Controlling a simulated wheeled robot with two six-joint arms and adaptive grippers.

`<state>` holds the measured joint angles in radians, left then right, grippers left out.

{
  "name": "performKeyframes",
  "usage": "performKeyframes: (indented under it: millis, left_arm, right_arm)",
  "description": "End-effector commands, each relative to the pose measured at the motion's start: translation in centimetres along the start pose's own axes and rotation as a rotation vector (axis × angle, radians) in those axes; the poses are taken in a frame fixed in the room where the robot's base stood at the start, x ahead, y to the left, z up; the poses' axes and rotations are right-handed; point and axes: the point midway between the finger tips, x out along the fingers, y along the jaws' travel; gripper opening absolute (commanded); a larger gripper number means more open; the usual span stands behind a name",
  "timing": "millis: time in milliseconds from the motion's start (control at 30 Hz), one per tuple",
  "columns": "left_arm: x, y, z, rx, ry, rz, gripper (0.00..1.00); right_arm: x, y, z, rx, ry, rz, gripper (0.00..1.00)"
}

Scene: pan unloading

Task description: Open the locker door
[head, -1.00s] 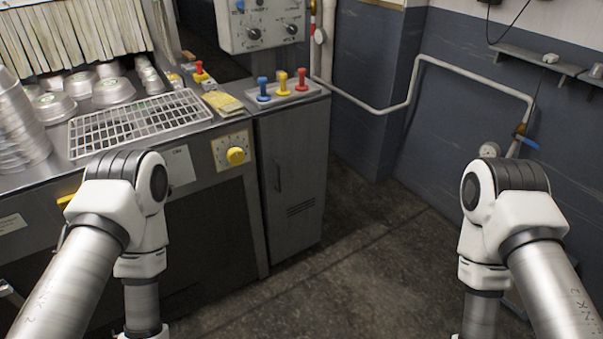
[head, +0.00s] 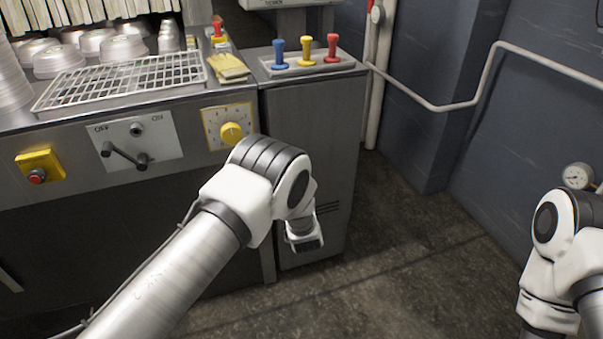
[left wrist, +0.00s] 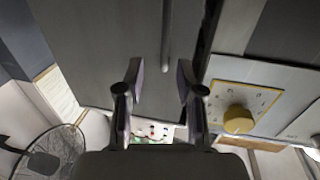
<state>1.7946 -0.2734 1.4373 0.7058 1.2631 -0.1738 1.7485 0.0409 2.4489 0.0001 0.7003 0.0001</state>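The grey locker (head: 310,115) stands right of the machine counter, and its door looks closed. In the left wrist view, the door (left wrist: 100,40) fills the upper middle, with a thin bar handle (left wrist: 167,35) on it. My left gripper (left wrist: 158,68) is open and empty, its fingertips pointing at the door. The handle's visible end lies between the fingertips in the picture; I cannot tell how far away it is.
Blue, yellow and red knobs (head: 306,63) stand on the locker top. A yellow dial (head: 231,132) and a lever panel (head: 137,143) are on the counter front to the left. The floor (head: 400,240) right of the locker is clear. A pipe (head: 440,105) runs along the wall.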

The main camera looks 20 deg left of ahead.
Motion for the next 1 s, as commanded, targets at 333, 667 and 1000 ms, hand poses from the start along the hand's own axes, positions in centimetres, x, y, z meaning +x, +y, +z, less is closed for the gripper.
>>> performKeyframes:
  millis: [333,667,1000]
  left_arm:
    - [4.0,0.0,0.5,-0.003,0.002,0.0,0.37]
    - [7.8,0.1,0.4,0.001,0.0,0.003,0.37]
    - [7.8,0.1,0.4,0.001,-0.001,0.003,0.0]
  right_arm:
    - [1.3,0.0,0.0,-0.001,0.0,0.0,0.49]
    - [1.9,0.0,0.0,-0.001,0.0,0.0,0.49]
    - [1.8,0.0,0.0,-0.001,0.0,0.0,0.49]
